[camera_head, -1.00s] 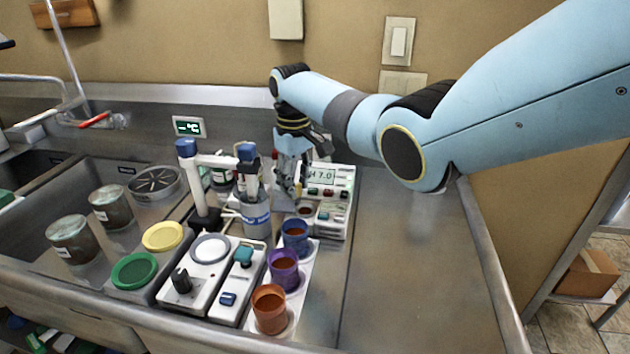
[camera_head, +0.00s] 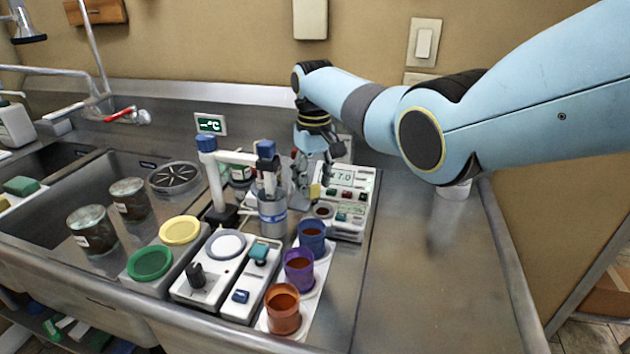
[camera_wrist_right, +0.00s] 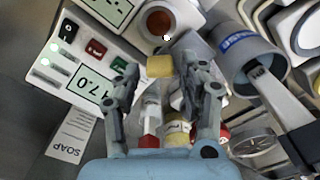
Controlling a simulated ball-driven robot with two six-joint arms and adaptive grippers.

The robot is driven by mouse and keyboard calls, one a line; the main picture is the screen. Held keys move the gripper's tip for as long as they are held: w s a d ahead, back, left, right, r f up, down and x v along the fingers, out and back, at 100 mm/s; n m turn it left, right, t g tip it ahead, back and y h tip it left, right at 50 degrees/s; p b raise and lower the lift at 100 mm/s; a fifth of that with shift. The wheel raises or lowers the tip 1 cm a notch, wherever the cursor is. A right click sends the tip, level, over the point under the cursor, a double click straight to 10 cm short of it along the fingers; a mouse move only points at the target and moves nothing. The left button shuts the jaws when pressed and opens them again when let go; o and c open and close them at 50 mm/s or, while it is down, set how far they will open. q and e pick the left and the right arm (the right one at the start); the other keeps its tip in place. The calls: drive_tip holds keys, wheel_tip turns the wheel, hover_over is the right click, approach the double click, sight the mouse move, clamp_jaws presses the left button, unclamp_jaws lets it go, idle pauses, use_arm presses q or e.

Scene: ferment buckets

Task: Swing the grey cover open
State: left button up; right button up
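The grey cover (camera_head: 299,202) appears as a grey piece beside the white meter (camera_head: 352,212) with the 7.0 display, partly hidden by my right gripper. In the wrist view it is the grey plate (camera_wrist_right: 192,45) by the right fingertip, next to a round well with brown-red content (camera_wrist_right: 159,22), which shows uncovered. A yellow block (camera_wrist_right: 160,66), perhaps its tab, lies between the fingertips. My right gripper (camera_head: 314,183) points down over the meter's left side; its fingers (camera_wrist_right: 158,72) are apart, with small gaps seen beside the yellow block. My left gripper is not in view.
Blue (camera_head: 312,236), purple (camera_head: 299,269) and orange (camera_head: 283,308) cups stand in front of the meter. A labelled grey beaker (camera_head: 272,217) and a blue-capped probe stand (camera_head: 220,178) are close on the left. The steel counter (camera_head: 430,290) at right is mostly clear.

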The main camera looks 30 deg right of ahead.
drive_tip(key=shift+o, duration=0.5)
wheel_tip(320, 180, up, 12)
drive_tip(key=shift+f, duration=0.1)
idle(0.5)
